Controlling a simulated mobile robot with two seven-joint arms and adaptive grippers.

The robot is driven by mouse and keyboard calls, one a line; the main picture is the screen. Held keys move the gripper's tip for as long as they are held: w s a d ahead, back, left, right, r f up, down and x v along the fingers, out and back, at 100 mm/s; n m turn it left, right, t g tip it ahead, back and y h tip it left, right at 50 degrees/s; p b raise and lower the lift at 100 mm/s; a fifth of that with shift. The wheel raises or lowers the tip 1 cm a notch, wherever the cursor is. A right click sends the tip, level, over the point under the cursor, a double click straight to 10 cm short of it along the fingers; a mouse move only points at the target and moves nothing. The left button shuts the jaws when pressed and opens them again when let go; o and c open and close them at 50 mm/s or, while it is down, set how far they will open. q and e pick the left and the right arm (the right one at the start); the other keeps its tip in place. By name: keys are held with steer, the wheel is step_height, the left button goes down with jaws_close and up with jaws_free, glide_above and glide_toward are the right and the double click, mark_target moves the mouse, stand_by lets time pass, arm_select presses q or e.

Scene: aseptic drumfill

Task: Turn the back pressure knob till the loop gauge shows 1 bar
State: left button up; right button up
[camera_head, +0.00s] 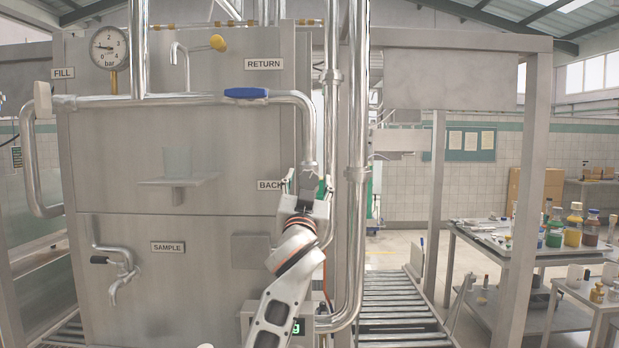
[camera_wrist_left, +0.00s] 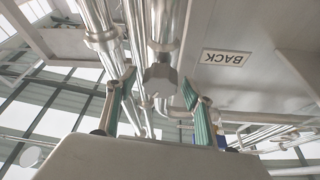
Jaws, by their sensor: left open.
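The round gauge marked bar (camera_head: 108,48) is at the upper left of the head view. Its dark needle points left; the exact reading is too small to tell. My left gripper (camera_head: 306,184) is raised beside the BACK label (camera_head: 270,185), under the bent end of a steel pipe. In the left wrist view its two green-padded fingers (camera_wrist_left: 160,80) are spread apart. A grey lobed knob (camera_wrist_left: 161,77) shows between the fingertips, with gaps on both sides and no clear contact. The head view mostly hides this knob behind the gripper. My right gripper is not in view.
A blue-handled valve (camera_head: 246,93) sits on the horizontal pipe above left. Vertical steel pipes (camera_head: 357,150) stand close right of the gripper. A SAMPLE tap (camera_head: 118,270) and small shelf (camera_head: 177,181) project at left. A roller conveyor (camera_head: 400,310) and bottle table (camera_head: 500,240) lie right.

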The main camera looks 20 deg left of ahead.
arm_select(q)
steer(key=shift+w+a+r, duration=0.15)
steer(key=shift+w+r, duration=0.05)
steer(key=shift+w, duration=0.2)
steer(key=c, duration=1.1)
steer(key=shift+m, duration=0.4)
steer(key=shift+m+h, duration=0.8)
steer(key=shift+m, duration=0.3)
steer(key=m+h, duration=0.1)
steer(key=m, duration=0.3)
steer(key=shift+h, duration=0.4)
